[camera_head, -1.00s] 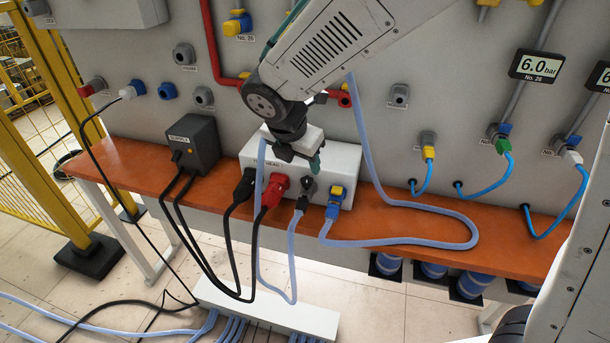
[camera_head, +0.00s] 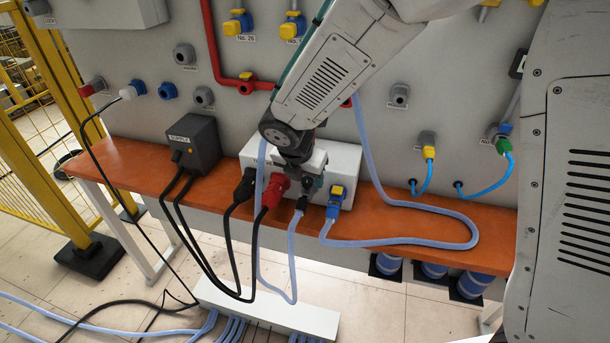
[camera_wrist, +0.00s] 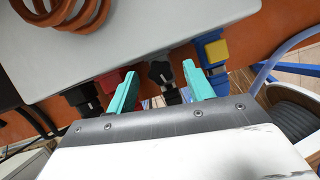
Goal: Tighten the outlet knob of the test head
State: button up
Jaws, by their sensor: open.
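The test head is a white box (camera_head: 345,160) on the orange bench, with several fittings along its front. In the wrist view its grey-white top (camera_wrist: 100,45) fills the upper left. A black lobed knob (camera_wrist: 160,70) sticks out of its front edge, between the red connector and the blue-yellow fitting. I take it for the outlet knob; no label is readable. My gripper (camera_wrist: 160,90) is open, its teal fingers on either side of the knob with visible gaps.
A red connector (camera_head: 275,188) and a black plug (camera_head: 245,185) sit left of the knob, a blue-yellow fitting (camera_head: 336,200) close to its right. Light blue hoses (camera_head: 400,241) and black cables hang in front. A dark supply box (camera_head: 194,145) stands to the left.

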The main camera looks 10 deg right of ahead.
jog(key=c, duration=1)
jog(key=shift+o, duration=0.2)
jog(key=shift+w+a+m+g+h, duration=0.15)
jog(key=shift+m+g+h, duration=0.3)
jog(key=shift+m, duration=1.05)
jog(key=o, duration=1)
jog(key=shift+c, duration=0.2)
